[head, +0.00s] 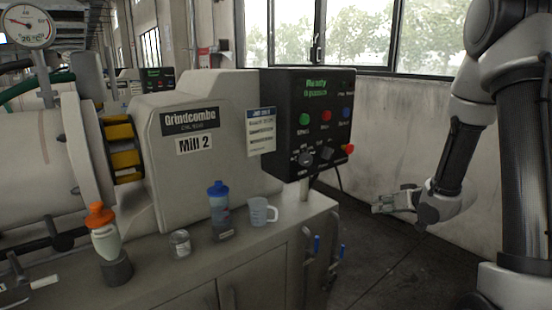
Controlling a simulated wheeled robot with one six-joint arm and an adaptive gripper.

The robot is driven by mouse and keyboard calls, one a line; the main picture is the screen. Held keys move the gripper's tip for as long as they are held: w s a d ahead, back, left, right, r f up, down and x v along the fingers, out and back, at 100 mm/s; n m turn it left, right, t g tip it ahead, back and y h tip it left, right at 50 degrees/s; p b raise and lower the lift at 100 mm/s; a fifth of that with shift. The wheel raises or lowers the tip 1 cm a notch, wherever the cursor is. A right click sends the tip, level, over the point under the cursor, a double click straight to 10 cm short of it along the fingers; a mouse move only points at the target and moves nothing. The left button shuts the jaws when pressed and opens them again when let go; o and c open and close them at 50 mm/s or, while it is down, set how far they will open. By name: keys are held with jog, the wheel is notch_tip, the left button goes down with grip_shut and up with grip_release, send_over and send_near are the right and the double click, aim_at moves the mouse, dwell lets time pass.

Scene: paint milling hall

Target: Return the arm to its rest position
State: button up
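My arm comes in from the top right and hangs folded down at the right of the head view. My gripper (378,204) points left, in the open space to the right of the control panel (312,120) and the bench. It is apart from the bench, the wall and everything on them. No object shows in it. It is small and seen from the side, so I cannot tell whether the fingers are apart or together.
Mill 2 (205,120) stands on a grey bench (200,275). The bench top bears an orange-capped bottle (104,240), a glass jar (180,243), a blue-capped bottle (219,205) and a measuring jug (261,211). Blue-handled valves (317,245) are on the bench end. Floor (385,270) beyond is clear.

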jog(key=s+d+r+m+g+h, duration=0.1)
jog(key=s+d+g+h, duration=0.2)
jog(key=s+d, duration=0.35)
jog(key=s+d+r+g+h, duration=0.1)
jog(key=s+d+g+h, duration=0.25)
jog(key=s, duration=0.55)
jog(key=s+a+r+y, duration=0.1)
jog(key=s+a+r, duration=0.4)
jog(key=s+r, duration=0.3)
jog(key=s+a+r+y, duration=0.1)
jog(key=s+a+r, duration=0.4)
jog(key=s+r, duration=0.3)
jog(key=shift+s+r, duration=0.3)
jog(key=shift+s, duration=0.1)
